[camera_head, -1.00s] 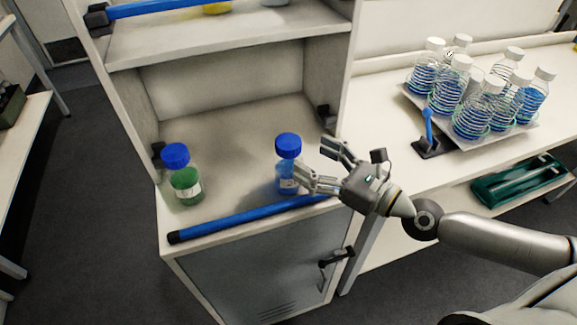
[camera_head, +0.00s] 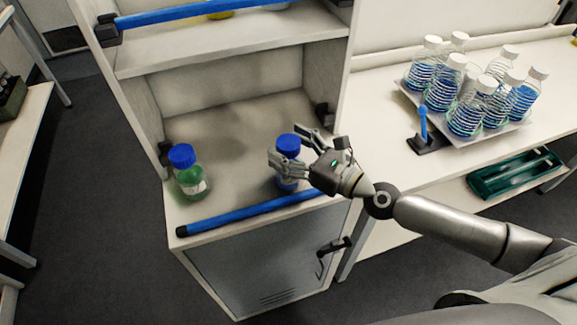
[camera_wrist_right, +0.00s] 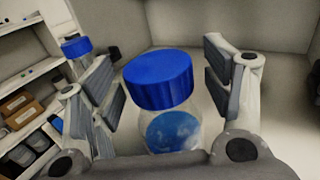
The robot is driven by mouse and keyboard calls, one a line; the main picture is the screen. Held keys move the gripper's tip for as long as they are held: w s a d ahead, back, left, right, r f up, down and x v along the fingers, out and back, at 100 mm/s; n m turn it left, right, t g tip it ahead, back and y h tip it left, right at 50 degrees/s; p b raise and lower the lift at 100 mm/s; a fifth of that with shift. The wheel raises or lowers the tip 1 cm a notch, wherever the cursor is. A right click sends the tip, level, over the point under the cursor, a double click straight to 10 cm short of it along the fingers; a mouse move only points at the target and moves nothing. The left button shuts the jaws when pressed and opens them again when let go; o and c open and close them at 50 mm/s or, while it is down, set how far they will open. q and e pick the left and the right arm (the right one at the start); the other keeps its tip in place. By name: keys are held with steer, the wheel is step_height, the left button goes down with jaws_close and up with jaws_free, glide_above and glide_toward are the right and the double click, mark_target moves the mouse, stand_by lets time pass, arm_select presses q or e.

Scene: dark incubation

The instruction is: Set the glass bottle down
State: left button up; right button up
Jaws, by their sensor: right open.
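A glass bottle with a blue cap and blue liquid (camera_head: 287,180) stands upright on the cabinet shelf (camera_head: 235,180), behind the blue rail. In the right wrist view its blue cap (camera_wrist_right: 158,79) and clear shoulder sit between my fingers. My right gripper (camera_head: 287,148) is open around the bottle; gaps show between both finger pads and the cap. The lower part of the bottle is partly hidden by my gripper in the head view. My left gripper is not in view.
A green-liquid bottle (camera_head: 188,174) stands to the left on the same shelf. A blue rail (camera_head: 250,212) runs along the shelf's front edge. On the right bench, a tray (camera_head: 408,92) holds several bottles, near a blue-handled holder (camera_head: 424,140).

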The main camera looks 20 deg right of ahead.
steer(key=shift+c, duration=0.5)
jaws_close()
steer(key=shift+r, duration=0.2)
